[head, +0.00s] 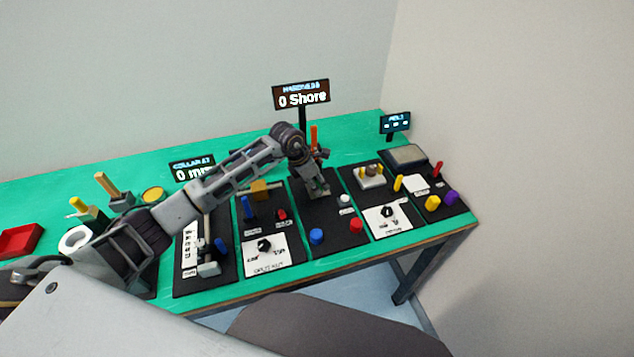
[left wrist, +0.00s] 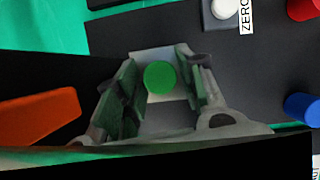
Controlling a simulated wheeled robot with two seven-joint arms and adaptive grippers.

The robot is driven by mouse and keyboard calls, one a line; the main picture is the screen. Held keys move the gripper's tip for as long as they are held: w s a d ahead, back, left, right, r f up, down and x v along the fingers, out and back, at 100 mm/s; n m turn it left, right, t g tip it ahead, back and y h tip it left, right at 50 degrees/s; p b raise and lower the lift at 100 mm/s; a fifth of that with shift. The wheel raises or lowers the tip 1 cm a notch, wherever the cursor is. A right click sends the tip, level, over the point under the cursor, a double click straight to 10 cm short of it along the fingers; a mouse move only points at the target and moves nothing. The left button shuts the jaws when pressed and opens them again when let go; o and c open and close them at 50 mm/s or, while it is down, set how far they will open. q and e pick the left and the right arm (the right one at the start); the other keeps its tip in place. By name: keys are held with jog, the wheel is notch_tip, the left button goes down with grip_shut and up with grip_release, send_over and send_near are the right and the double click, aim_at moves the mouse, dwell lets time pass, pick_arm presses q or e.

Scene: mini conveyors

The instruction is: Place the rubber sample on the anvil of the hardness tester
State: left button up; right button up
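The hardness tester's dark base (head: 335,220) stands mid-table below a display (head: 302,97) reading "0 Shore". It has an orange lever (head: 314,135). My left gripper (head: 318,190) is low over this base, pointing down. In the left wrist view, its two fingers (left wrist: 161,80) stand apart on either side of a round green disc (left wrist: 160,77), likely the rubber sample. Narrow gaps seem to show beside the disc. A light grey plate (left wrist: 163,120), likely the anvil, shows under it; whether they touch is unclear. My right gripper is not in view.
The tester base carries a blue knob (head: 316,236), a red knob (head: 356,225) and a white button (head: 345,198). Other small stations flank it, including a white dial panel (head: 388,219) at right. A red tray (head: 20,240) lies at the far left.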

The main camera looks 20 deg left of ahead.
pick_arm(q)
jog(key=shift+r, duration=0.1)
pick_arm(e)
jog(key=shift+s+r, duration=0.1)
pick_arm(q)
jog(key=shift+a+r, duration=0.1)
jog(key=shift+r, duration=0.15)
jog(key=v, duration=1.1)
jog(key=shift+a+r+b, duration=0.15)
jog(key=shift+r+b, duration=0.05)
jog(key=shift+b, duration=0.2)
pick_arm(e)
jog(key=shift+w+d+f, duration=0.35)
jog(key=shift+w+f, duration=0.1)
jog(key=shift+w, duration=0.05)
pick_arm(q)
jog(key=shift+s, duration=0.15)
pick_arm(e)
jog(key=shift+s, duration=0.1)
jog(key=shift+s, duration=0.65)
